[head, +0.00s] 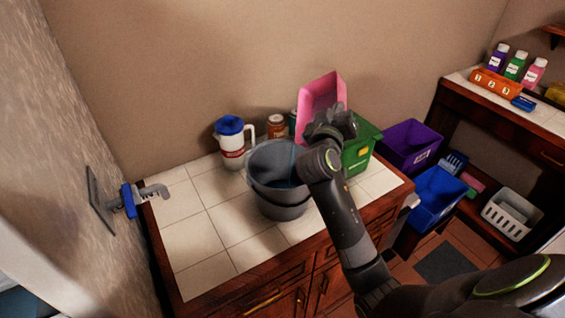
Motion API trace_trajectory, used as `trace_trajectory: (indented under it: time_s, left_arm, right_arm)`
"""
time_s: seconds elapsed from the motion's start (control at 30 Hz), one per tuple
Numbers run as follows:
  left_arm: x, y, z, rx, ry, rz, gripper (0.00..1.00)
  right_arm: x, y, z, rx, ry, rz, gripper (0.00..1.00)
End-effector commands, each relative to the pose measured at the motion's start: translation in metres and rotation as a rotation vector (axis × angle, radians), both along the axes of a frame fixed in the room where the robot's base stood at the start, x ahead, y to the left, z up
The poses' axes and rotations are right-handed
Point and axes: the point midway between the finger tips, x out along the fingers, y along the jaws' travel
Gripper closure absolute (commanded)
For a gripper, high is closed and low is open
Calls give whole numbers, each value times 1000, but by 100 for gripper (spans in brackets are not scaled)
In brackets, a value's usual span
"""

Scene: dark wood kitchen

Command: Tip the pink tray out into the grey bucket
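The pink tray (317,97) is tilted steeply, its hollow side facing me, above the back right of the counter. My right gripper (330,117) is at the tray's lower edge and appears to hold it; the fingers are mostly hidden behind my wrist. The grey bucket (282,210) stands upright on the tiled counter, in front and to the left of the tray. Its inside shows only in part, and I cannot tell what is in it. My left gripper is not in view.
A white pitcher with a blue lid (230,142) and a brown jar (275,126) stand behind the bucket. A green bin (358,155) is right of it. Purple (411,147) and blue (436,194) bins lie beyond the counter. The counter's left side (190,235) is clear.

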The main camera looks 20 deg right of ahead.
Motion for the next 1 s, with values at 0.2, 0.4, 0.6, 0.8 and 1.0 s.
trace_trajectory:
  time_s: [0.2, 0.4, 0.6, 0.8, 1.0]
  left_arm:
    - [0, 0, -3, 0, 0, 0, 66]
    - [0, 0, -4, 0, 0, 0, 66]
    - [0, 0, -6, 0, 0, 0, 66]
    - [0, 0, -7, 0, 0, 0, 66]
    - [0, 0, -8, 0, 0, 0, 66]
  right_arm:
    - [0, 3, 2, -27, 1, 0, 100]
    - [1, 6, 4, -50, 4, 1, 100]
    - [1, 8, 6, -75, 7, 0, 100]
    - [1, 11, 8, -98, 11, 0, 100]
    - [2, 13, 10, -122, 13, 1, 100]
